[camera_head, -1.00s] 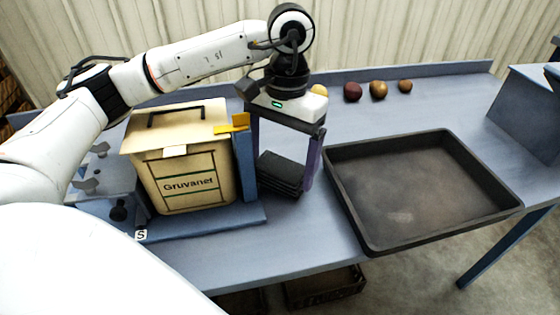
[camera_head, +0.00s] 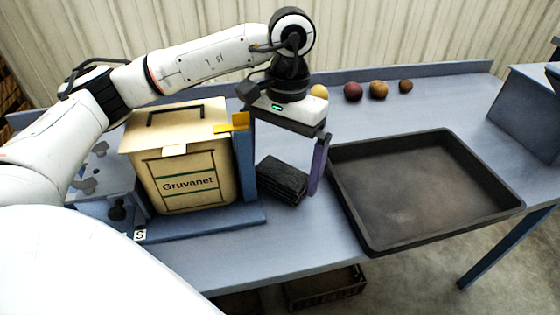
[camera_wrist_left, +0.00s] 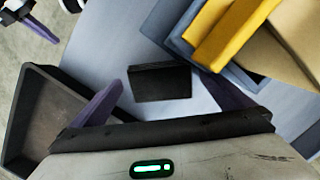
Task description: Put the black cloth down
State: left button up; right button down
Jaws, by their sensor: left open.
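The black cloth (camera_head: 282,179) is a folded dark stack lying on the blue-grey table between the cream Gruvanet box and the black tray. In the left wrist view the cloth (camera_wrist_left: 160,82) lies between and beyond my two purple fingers, with a gap on each side. My left gripper (camera_head: 287,170) is open above and around the cloth and does not appear to grip it. One finger shows to the right of the cloth; the other is largely hidden in the head view. The left gripper also shows in the left wrist view (camera_wrist_left: 165,98).
The empty black tray (camera_head: 345,205) lies to the right. Several potatoes (camera_head: 353,91) sit along the back. Table room is free in front of the cloth.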

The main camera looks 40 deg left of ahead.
aim_at(282, 172)
pick_arm(q)
jog(key=r, duration=0.4)
jog(key=shift+w, duration=0.3)
notch_tip(282, 172, up, 9)
jog(key=p, duration=0.1)
jog(key=shift+w+f+p, duration=0.2)
jog(key=shift+w+p, duration=0.15)
jog(key=shift+w, duration=0.1)
pick_arm(e)
jog(key=shift+s+d+r, duration=0.3)
jog(key=shift+d+r, duration=0.15)
jog(key=shift+d, duration=0.1)
jog(key=shift+w+r, duration=0.1)
jog(key=shift+r, duration=0.05)
